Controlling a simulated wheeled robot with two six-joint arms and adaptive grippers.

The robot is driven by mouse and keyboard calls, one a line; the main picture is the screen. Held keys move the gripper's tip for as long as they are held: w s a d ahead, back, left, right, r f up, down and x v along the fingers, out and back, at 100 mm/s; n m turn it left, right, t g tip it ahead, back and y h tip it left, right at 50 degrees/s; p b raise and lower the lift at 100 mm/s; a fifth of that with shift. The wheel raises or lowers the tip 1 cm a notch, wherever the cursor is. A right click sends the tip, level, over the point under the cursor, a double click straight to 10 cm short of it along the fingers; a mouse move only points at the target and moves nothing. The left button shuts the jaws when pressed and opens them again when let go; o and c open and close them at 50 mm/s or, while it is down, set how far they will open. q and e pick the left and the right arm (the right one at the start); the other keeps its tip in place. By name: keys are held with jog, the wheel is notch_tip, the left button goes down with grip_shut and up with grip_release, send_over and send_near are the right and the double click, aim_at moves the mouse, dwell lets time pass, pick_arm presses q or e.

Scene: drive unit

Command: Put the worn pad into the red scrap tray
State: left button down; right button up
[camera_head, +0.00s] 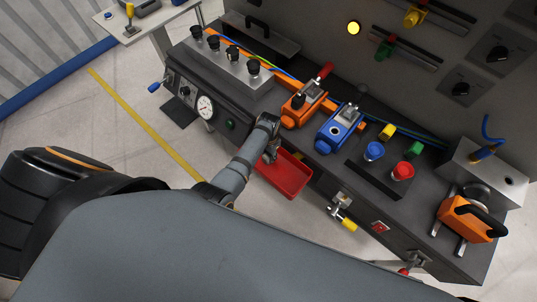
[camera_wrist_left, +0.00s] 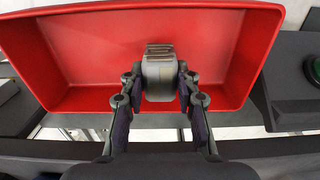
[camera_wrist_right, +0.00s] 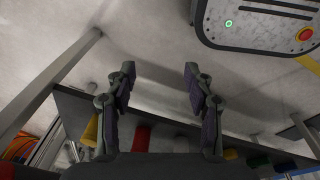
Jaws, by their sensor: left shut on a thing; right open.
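The worn pad (camera_wrist_left: 159,77) is a small grey block with a ridged end, seen in the left wrist view. My left gripper (camera_wrist_left: 160,92) is shut on it, one finger on each side. The red scrap tray (camera_wrist_left: 82,100) lies behind the pad in that view, its floor and walls showing around it. In the head view the red tray (camera_head: 284,176) sits at the bench's front edge, with my left gripper (camera_head: 270,153) over its upper left end. I cannot tell whether the pad touches the tray floor. My right gripper (camera_wrist_right: 160,82) is open and empty in the right wrist view.
An orange block with a red lever (camera_head: 302,105) and a blue block (camera_head: 338,132) stand on the bench behind the tray. A round gauge (camera_head: 206,107) is to the left. A yellow-handled valve (camera_head: 343,217) projects right of the tray. Open floor lies in front.

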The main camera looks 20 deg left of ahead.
pick_arm(q)
jog(key=shift+f, duration=0.1)
jog(key=c, duration=1.4)
grip_release()
jog(key=o, duration=0.4)
pick_arm(e)
jog(key=shift+s+a+f+g, duration=0.1)
jog(key=shift+s+g, duration=0.05)
jog(key=shift+s, duration=0.45)
jog(key=shift+s+a+f+g, duration=0.1)
jog(key=shift+s+g, duration=0.05)
jog(key=shift+s, duration=0.45)
pick_arm(q)
jog(key=shift+r, duration=0.3)
notch_tip(320, 180, up, 12)
jog(key=shift+f+p, duration=0.15)
jog(key=shift+p, duration=0.15)
pick_arm(e)
jog(key=shift+w+d+r, duration=0.1)
jog(key=shift+w+r, duration=0.25)
jog(key=shift+r, duration=0.05)
